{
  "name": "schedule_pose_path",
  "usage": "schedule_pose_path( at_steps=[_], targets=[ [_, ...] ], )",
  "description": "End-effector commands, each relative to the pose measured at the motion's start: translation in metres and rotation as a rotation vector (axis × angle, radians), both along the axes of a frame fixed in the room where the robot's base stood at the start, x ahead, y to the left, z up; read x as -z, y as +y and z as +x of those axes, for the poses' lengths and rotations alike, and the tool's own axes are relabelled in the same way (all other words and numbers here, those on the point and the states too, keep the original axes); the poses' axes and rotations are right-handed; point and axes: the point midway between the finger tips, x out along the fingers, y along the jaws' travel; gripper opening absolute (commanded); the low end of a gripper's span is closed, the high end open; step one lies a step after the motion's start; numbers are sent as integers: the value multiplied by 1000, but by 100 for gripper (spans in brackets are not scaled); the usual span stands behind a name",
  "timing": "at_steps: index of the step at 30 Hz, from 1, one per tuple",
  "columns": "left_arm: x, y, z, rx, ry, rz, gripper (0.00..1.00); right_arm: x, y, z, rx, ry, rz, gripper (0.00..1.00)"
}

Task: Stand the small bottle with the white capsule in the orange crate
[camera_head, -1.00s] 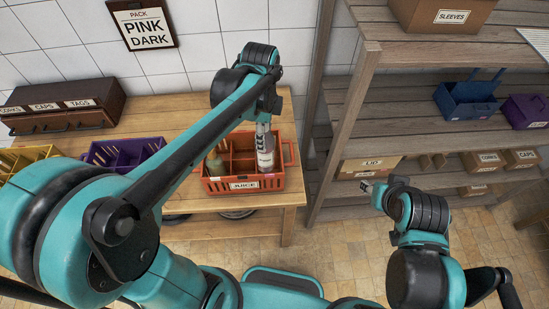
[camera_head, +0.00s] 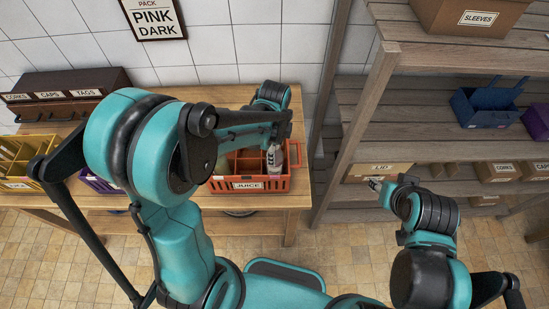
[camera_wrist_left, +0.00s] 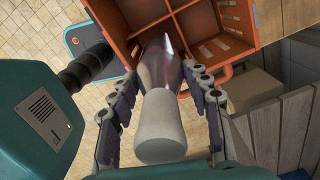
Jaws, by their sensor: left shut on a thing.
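My left gripper (camera_wrist_left: 160,100) is shut on the small bottle (camera_wrist_left: 157,62), around its neck just below the white capsule (camera_wrist_left: 160,132). In the head view the bottle (camera_head: 274,157) is roughly upright at the right part of the orange crate (camera_head: 249,187), labelled JUICE. The crate's dividers (camera_wrist_left: 172,12) show beyond the bottle in the left wrist view. The bottle's base is hidden, so I cannot tell whether it touches the crate floor. My left forearm covers part of the crate. My right gripper (camera_head: 376,185) is away to the right, too small to read.
The crate stands on a wooden table (camera_head: 290,197). A yellow crate (camera_head: 18,185) and a mostly hidden purple crate (camera_head: 98,184) are to its left. A wooden shelf unit (camera_head: 345,120) with boxes rises close on the right. Tiled floor lies in front.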

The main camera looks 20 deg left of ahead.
Motion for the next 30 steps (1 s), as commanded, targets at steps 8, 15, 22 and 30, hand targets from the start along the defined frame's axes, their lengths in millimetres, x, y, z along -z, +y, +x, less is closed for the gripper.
schedule_pose_path(
  at_steps=[8, 15, 22, 30],
  targets=[
    [35, 0, 0, 0, 0, 0, 0, 6, 0, 0, 0, 0, 0, 40],
    [39, 0, 0, 0, 0, 0, 0, 6, 0, 0, 0, 0, 0, 40],
    [43, 0, 0, 0, 0, 0, 50, 10, 0, 0, 0, 0, 0, 40],
    [42, 0, 0, 0, 0, 0, 69, 9, 0, 0, 0, 0, 0, 40]
  ],
)
